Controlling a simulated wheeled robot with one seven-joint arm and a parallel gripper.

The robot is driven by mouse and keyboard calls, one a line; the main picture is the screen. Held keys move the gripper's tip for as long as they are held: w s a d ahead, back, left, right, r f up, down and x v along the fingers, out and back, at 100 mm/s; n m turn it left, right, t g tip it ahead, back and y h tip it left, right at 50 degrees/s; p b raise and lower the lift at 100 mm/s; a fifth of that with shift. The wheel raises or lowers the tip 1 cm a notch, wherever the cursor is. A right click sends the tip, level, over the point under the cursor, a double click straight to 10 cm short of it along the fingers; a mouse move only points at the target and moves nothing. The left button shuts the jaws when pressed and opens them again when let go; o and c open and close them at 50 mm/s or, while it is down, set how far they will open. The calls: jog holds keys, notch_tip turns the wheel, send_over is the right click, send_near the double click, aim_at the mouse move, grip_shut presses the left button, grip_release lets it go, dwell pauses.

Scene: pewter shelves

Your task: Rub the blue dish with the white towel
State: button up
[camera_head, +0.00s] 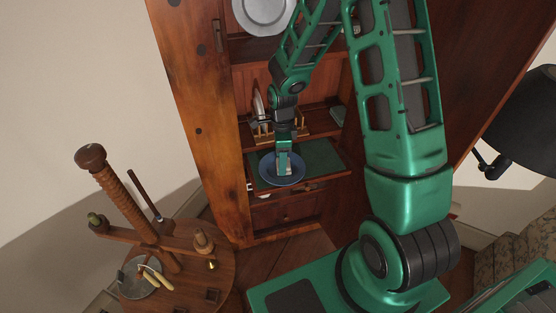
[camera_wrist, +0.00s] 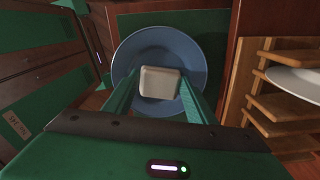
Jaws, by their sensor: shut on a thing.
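The blue dish (camera_head: 268,170) lies on a green surface in the wooden cabinet. It also shows in the wrist view (camera_wrist: 130,56), round and seen from above. My gripper (camera_head: 284,168) is over the dish. In the wrist view my gripper (camera_wrist: 159,92) is shut on the white towel (camera_wrist: 159,83), which looks like a small, pale, squarish block. The towel is over the middle of the dish. Whether it touches the dish, I cannot tell. The near rim of the dish is partly hidden by my fingers.
A wooden dish rack (camera_wrist: 262,100) with a white plate (camera_wrist: 297,82) stands beside the dish. A grey plate (camera_head: 264,14) is on the upper shelf. The cabinet's left side panel (camera_head: 200,120) is close to my arm. A round wooden table (camera_head: 190,285) with tools stands at the left.

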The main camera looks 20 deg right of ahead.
jog(key=shift+w+a+r, duration=0.1)
jog(key=shift+w+a, duration=0.05)
jog(key=shift+a, duration=0.4)
jog(key=shift+d, duration=0.55)
jog(key=shift+a, duration=0.55)
jog(key=shift+s+d, duration=0.2)
jog(key=shift+d, duration=0.35)
jog(key=shift+w+a, duration=0.2)
jog(key=shift+a, duration=0.35)
jog(key=shift+s+d, duration=0.15)
jog(key=shift+d, duration=0.4)
jog(key=shift+r, duration=3.45)
